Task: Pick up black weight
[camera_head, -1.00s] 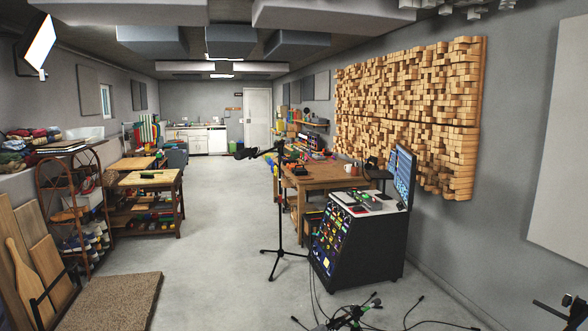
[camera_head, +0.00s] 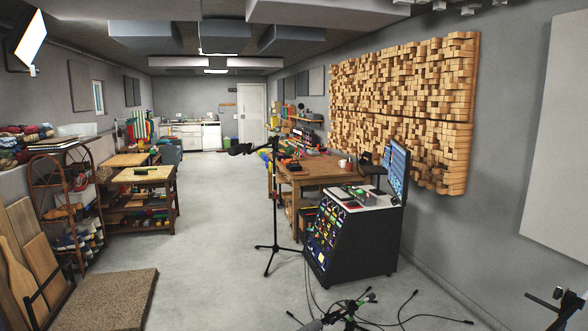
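I cannot make out a black weight for certain in the head view. Small dark objects sit on the far wooden workbench (camera_head: 318,172) and on the console top (camera_head: 362,196), but they are too small to identify. Neither of my grippers shows in the head view.
A black microphone stand (camera_head: 275,215) stands left of the console. Another stand with cables (camera_head: 350,312) lies low at the bottom. A brown mat (camera_head: 110,300), wooden boards (camera_head: 38,262) and a shelf (camera_head: 68,210) are at left. The grey floor (camera_head: 205,240) between is clear.

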